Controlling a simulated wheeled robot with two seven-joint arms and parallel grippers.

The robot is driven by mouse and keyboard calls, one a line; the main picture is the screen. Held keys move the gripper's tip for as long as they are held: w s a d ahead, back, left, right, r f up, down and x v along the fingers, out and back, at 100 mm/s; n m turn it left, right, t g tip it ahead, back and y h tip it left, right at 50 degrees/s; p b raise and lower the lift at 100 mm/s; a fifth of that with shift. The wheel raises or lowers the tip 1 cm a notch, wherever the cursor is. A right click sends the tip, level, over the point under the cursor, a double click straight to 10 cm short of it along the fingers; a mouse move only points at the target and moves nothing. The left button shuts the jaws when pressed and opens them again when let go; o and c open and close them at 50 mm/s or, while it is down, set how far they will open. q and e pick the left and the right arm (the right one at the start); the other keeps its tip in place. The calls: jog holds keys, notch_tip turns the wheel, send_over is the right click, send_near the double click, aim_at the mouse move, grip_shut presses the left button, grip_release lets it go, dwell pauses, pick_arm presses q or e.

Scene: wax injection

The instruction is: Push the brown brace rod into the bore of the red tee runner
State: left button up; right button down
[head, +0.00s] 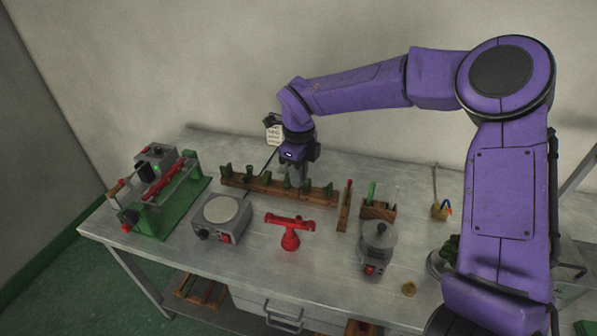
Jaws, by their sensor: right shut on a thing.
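The red tee runner (290,231) stands upright on the bench, with its crossbar on top lying left to right. The mouth of its bore is too small to make out. My right gripper (301,184) reaches down at the long wooden rack (262,187), behind the red tee runner and apart from it. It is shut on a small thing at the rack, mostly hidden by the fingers. I cannot tell whether this is the brown brace rod, which I do not make out clearly elsewhere. My left gripper is not in view.
Several green pieces stand along the rack. A grey hotplate (222,215) is left of the tee, a grey pot (377,241) right of it, and a green machine (157,196) at far left. A small wooden block (378,210) stands behind the pot. The bench front is clear.

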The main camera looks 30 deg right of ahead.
aim_at(299, 200)
jog(key=shift+f+b, duration=1.9)
jog(key=shift+f, duration=1)
jog(key=shift+p, duration=0.6)
jog(key=shift+f+b, duration=0.9)
jog(key=shift+f, duration=0.65)
jog(key=c, duration=1)
grip_release()
jog(key=shift+r, duration=0.1)
